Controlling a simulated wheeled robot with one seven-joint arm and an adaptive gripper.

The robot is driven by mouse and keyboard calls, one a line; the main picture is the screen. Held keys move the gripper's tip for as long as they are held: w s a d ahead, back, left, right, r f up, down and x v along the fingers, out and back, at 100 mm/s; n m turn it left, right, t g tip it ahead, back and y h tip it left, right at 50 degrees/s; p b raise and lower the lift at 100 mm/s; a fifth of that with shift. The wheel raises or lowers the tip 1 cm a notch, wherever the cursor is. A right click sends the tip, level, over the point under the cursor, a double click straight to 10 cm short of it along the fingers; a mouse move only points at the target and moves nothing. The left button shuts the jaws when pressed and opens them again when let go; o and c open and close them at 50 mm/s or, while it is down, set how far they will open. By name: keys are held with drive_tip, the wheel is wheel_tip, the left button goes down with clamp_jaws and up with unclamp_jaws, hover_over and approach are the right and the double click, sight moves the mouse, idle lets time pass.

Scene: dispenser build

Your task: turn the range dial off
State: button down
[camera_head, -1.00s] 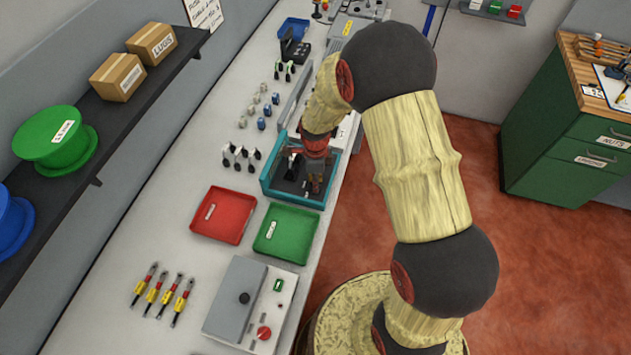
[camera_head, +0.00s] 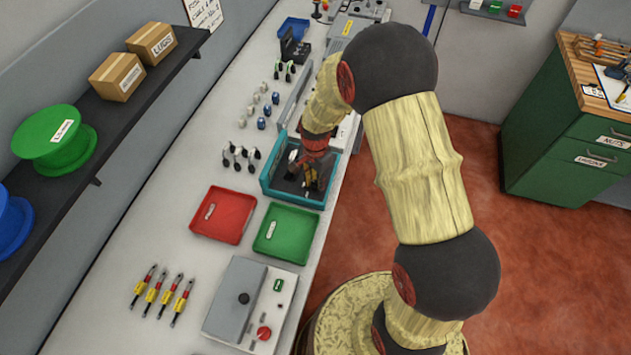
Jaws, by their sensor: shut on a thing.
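My gripper (camera_head: 312,176) points down inside a teal open-topped box (camera_head: 291,199) with a dark interior, on the bench. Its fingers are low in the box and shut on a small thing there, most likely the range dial. The dial itself is hidden by the fingers and too small to make out, so its setting cannot be read.
A red tray (camera_head: 223,214) and a green tray (camera_head: 286,232) lie in front of the box. A grey unit with a red knob (camera_head: 264,332) stands nearer. Several small black-and-white parts (camera_head: 240,157) stand left of the box. The bench's right edge is close.

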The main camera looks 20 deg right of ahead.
sight(315, 182)
drive_tip(key=n, duration=1.1)
drive_tip(key=shift+n, duration=1.8)
drive_tip(key=shift+r, duration=0.1)
drive_tip(key=c, duration=1.6)
unclamp_jaws()
drive_tip(key=shift+o, duration=0.6)
wheel_tip(315, 182, up, 12)
